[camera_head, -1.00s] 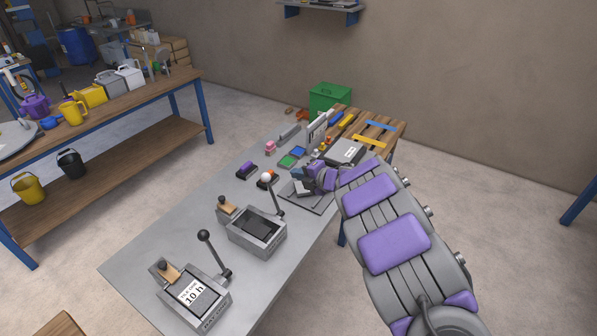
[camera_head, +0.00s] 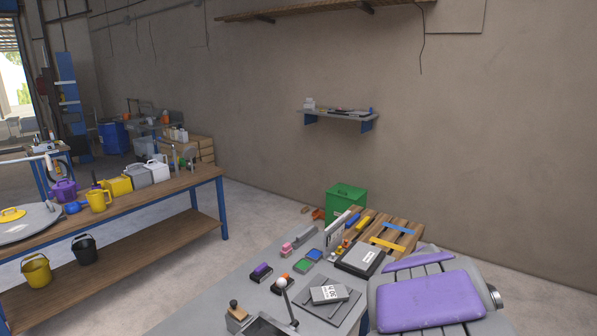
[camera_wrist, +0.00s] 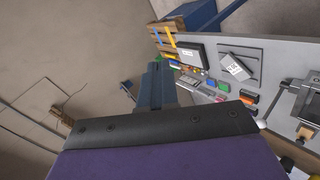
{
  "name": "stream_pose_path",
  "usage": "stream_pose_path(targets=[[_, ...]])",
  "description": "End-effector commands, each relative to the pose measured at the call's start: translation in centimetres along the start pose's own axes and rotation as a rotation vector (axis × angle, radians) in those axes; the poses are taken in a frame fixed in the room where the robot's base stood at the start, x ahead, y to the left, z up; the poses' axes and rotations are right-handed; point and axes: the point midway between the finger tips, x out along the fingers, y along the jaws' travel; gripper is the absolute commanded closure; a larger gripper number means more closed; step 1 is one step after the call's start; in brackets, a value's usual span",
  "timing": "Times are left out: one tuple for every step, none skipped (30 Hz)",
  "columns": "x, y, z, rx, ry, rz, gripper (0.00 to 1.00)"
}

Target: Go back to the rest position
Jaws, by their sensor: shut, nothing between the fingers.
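My gripper (camera_wrist: 156,80) shows in the wrist view as dark blue-grey fingers beyond a black and purple housing. The fingers are together with nothing between them, and are clear of the table. In the head view only a purple-padded part of my arm shows at the lower right; the gripper is out of that view. The grey table (camera_head: 215,312) holds a grey plate (camera_head: 345,307) with a white-labelled block (camera_head: 327,293). Both also show in the wrist view, to the right of the gripper.
A lever device (camera_head: 262,325) with a white ball knob stands at the near table edge. Coloured blocks, a dark labelled case (camera_head: 361,258) and a wooden pallet (camera_head: 400,230) lie farther back. A green bin (camera_head: 346,201) stands behind. Open floor separates the left wooden bench (camera_head: 140,205).

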Motion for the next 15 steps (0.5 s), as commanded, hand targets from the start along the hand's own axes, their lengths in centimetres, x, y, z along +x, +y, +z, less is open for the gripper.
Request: stream_pose_path(targets=[[-1.8, -1.0, 1.8, 0.077, -0.049, -0.036, 1.00], [-2.9, -1.7, 3.0, 0.124, -0.084, -0.061, 1.00], [-4.2, -3.1, 4.5, 0.185, -0.131, -0.102, 1.00], [-5.3, -4.0, 5.4, 0.230, -0.161, -0.131, 1.00], [-6.4, -5.1, 6.4, 0.271, -0.195, -0.162, 1.00], [-7.9, -6.8, 7.6, 0.325, -0.239, -0.211, 1.00], [-9.1, -8.2, 8.4, 0.363, -0.269, -0.248, 1.00], [-10.4, -9.5, 9.3, 0.398, -0.303, -0.286, 1.00], [-12.1, -11.4, 10.2, 0.442, -0.344, -0.340, 1.00], [-13.4, -12.8, 10.8, 0.472, -0.373, -0.381, 1.00], [-14.8, -14.3, 11.5, 0.497, -0.404, -0.421, 1.00], [-16.6, -16.2, 12.2, 0.526, -0.444, -0.478, 1.00], [-18.0, -17.7, 12.8, 0.545, -0.476, -0.520, 1.00], [-19.4, -19.0, 13.2, 0.559, -0.502, -0.558, 1.00], [-21.1, -20.6, 13.7, 0.576, -0.537, -0.608, 1.00]])
